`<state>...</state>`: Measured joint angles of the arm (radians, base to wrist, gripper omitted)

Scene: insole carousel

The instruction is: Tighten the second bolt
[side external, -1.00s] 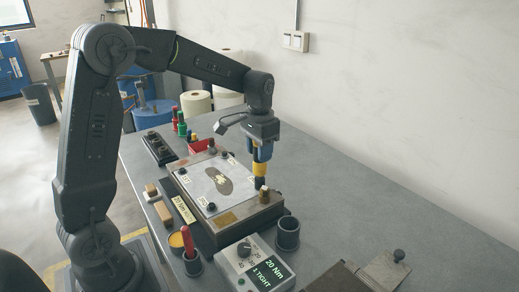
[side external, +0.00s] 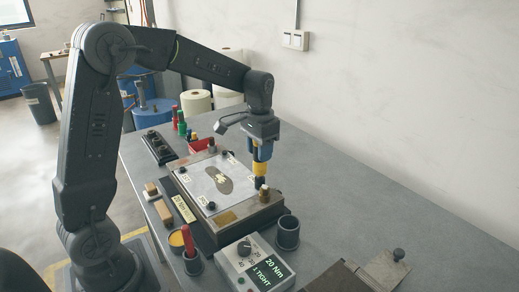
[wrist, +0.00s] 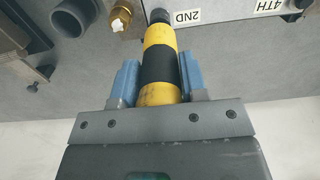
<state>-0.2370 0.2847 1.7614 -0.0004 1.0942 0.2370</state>
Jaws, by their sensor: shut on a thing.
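My gripper (side external: 261,153) is shut on a yellow and black driver tool (side external: 259,169), which it holds upright. In the wrist view the tool (wrist: 158,62) sits between the blue fingers (wrist: 159,82). Its dark tip reaches the edge of the white plate (wrist: 225,22), beside the "2ND" label (wrist: 187,17). The second bolt is hidden at the tip; I cannot tell if they touch. The plate (side external: 196,181) bears a dark insole shape (side external: 218,179) and dark bolts, one at its front corner (side external: 211,206). The controller screen (side external: 270,273) reads "20 Nm" and "1 TIGHT".
A brass fitting (side external: 264,193) stands close beside the tool and also shows in the wrist view (wrist: 121,17). A grey cup (side external: 288,234) stands in front on the right. A red-handled tool (side external: 188,240) stands front left. The table's right side is mostly clear.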

